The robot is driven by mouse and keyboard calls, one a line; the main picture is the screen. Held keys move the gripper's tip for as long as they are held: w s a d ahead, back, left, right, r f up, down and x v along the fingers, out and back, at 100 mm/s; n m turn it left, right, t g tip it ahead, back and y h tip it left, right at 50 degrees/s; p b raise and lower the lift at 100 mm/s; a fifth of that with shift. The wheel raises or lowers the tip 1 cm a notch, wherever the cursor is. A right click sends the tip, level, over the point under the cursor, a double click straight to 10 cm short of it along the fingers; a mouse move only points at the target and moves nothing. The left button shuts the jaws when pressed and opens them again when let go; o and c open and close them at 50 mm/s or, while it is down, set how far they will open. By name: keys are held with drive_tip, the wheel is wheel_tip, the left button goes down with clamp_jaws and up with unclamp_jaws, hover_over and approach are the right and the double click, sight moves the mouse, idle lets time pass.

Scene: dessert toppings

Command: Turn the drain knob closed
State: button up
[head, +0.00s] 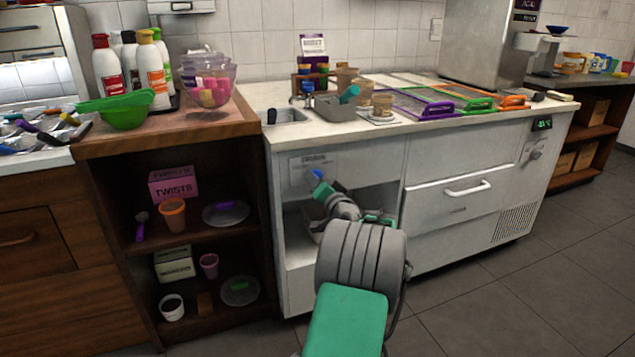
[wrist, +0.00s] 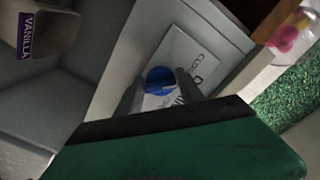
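The blue drain knob (head: 317,174) is on the white cabinet's front panel, below the counter and beside a label plate. In the wrist view the knob (wrist: 159,79) shows between and just beyond my gripper's two grey fingers (wrist: 162,92). The fingers are apart, with part of the white label plate (wrist: 192,58) visible between them. I cannot tell whether either finger touches the knob. In the head view my gripper (head: 319,182) is at the knob, its fingertips small and partly hidden. The lettering on the plate is only partly readable.
An open cabinet recess lies below the panel, with a "VANILLA" container (wrist: 45,32) at upper left in the wrist view. A dark wooden shelf unit (head: 262,215) stands close on the left. The white drawer (head: 455,210) is to the right. Floor is clear at right.

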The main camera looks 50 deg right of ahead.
drive_tip(key=o, duration=0.4)
drive_tip(key=shift+c, duration=0.2)
drive_tip(key=p+v, duration=0.1)
drive_tip(key=v, duration=0.6)
drive_tip(key=shift+s+a+p, duration=0.2)
drive_tip(key=shift+s+p, duration=0.15)
